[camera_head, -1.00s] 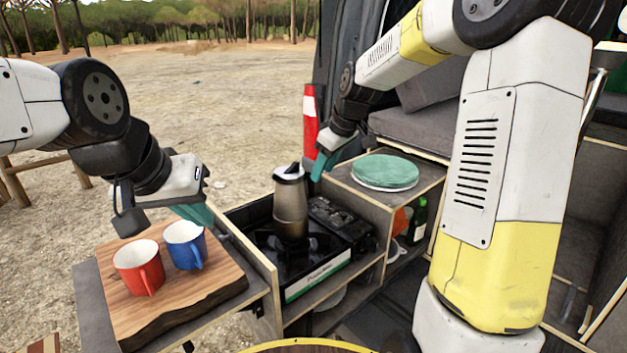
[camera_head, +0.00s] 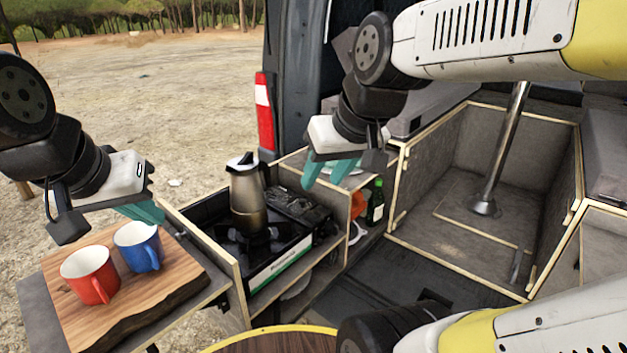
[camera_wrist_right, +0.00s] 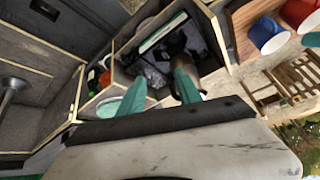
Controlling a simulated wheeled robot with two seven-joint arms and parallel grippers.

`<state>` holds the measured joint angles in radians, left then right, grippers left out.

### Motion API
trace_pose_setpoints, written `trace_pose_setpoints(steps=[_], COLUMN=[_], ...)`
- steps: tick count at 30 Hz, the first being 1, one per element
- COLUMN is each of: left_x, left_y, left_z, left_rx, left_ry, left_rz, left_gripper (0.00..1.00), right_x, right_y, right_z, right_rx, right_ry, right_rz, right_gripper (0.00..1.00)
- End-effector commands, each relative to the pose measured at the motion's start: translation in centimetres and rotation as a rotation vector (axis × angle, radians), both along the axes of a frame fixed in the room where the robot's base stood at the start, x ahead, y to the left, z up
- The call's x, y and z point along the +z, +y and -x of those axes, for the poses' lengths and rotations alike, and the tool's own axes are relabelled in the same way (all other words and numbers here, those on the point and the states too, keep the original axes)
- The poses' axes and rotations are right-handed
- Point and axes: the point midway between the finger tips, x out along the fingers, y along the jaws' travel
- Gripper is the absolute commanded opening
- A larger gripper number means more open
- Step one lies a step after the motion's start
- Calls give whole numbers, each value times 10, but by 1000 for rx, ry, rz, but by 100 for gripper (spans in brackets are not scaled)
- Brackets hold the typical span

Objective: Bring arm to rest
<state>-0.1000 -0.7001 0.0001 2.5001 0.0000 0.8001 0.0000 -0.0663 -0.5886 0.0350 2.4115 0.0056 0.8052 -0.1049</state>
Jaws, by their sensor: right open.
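My right gripper (camera_head: 328,170) hangs above the counter beside the stove, with its two teal fingers apart and nothing between them. In the right wrist view its fingers (camera_wrist_right: 160,92) are spread, with the stove area beyond them. My left gripper (camera_head: 146,212) is at the left, its teal fingers pointing toward the blue mug (camera_head: 138,246) just below. From this side I cannot tell whether the left fingers are open or shut. The left gripper does not show in the right wrist view, apart from a teal tip at its edge.
A red mug (camera_head: 89,274) and the blue mug stand on a wooden board (camera_head: 150,313). A moka pot (camera_head: 248,197) stands on the stove (camera_head: 275,250). A green bottle (camera_head: 376,203) is in the shelf. A teal-topped plate (camera_wrist_right: 128,100) lies under the right gripper.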

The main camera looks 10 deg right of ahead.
Motion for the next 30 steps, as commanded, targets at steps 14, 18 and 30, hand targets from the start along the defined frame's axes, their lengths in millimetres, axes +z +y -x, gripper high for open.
trace_pose_setpoints(steps=[14, 18, 30], left_x=[0, 0, 0], left_y=[0, 0, 0], left_z=[0, 0, 0], left_rx=[0, 0, 0], left_ry=[0, 0, 0], left_rz=[0, 0, 0], left_gripper=[0, 0, 0], right_x=[-12, -12, -12], right_y=[-3, -3, -3], right_z=[31, 31, 31], right_rx=[-89, -88, -88], right_ry=[-8, -8, -8], right_rz=[-71, -70, -70], right_gripper=[41, 41, 41])
